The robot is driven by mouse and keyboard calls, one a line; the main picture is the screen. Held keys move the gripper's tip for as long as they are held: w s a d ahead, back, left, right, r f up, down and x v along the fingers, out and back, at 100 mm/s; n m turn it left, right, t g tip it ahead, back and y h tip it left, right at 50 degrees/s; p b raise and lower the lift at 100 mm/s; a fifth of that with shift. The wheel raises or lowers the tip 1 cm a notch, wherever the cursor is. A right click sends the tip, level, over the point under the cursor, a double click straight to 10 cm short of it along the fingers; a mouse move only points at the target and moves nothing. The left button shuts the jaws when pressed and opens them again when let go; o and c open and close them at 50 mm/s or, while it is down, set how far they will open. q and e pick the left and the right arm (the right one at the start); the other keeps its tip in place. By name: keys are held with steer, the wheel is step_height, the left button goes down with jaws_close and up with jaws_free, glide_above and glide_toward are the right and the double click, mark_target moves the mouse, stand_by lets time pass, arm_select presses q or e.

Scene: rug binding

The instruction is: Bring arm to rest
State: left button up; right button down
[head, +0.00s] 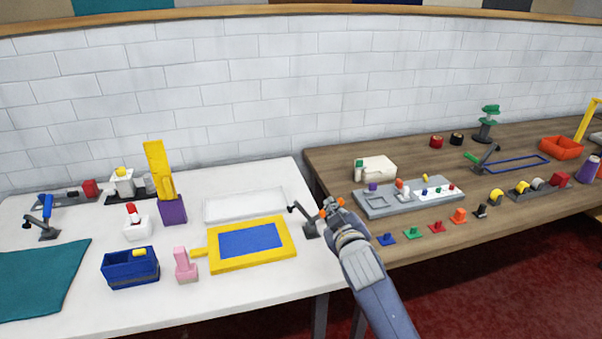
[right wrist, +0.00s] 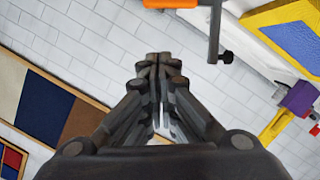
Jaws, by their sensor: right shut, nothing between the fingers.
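My right gripper (head: 333,208) shows in the head view over the gap between the white table and the wooden table. Its arm comes up from the bottom edge. In the right wrist view the fingers of my right gripper (right wrist: 158,62) are together with nothing between them. A small dark clamp (head: 309,228) with a lever stands just left of the gripper, at the white table's right edge. I cannot tell whether they touch. My left gripper is in neither view.
The white table (head: 240,293) holds a yellow frame (head: 215,262) with a blue panel, a blue box (head: 130,268), a pink block (head: 185,266) and a teal cloth (head: 40,280). The wooden table (head: 335,160) holds a grey tray (head: 375,208), coloured pieces and an orange bin (head: 562,148).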

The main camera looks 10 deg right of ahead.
steer(key=s+f+m+g, duration=0.2)
steer(key=s+f+g, duration=0.3)
steer(key=s+f, duration=0.85)
steer(key=s+a+f+m+g+y, duration=0.1)
steer(key=s+f+g, duration=0.1)
steer(key=s, duration=0.7)
steer(key=s+a+f+g, duration=0.1)
steer(key=s+f+g, duration=0.15)
steer(key=s, duration=0.65)
steer(key=s+a+f+m+g+y, duration=0.1)
steer(key=s+a+g, duration=0.15)
steer(key=s, duration=0.65)
step_height(320, 180, down, 27)
steer(key=s+d+g, duration=0.1)
steer(key=s+g, duration=0.1)
steer(key=s+d+f, duration=0.3)
steer(key=s+f, duration=1.2)
steer(key=s, duration=0.1)
steer(key=shift+s+g, duration=0.25)
steer(key=shift+g, duration=0.15)
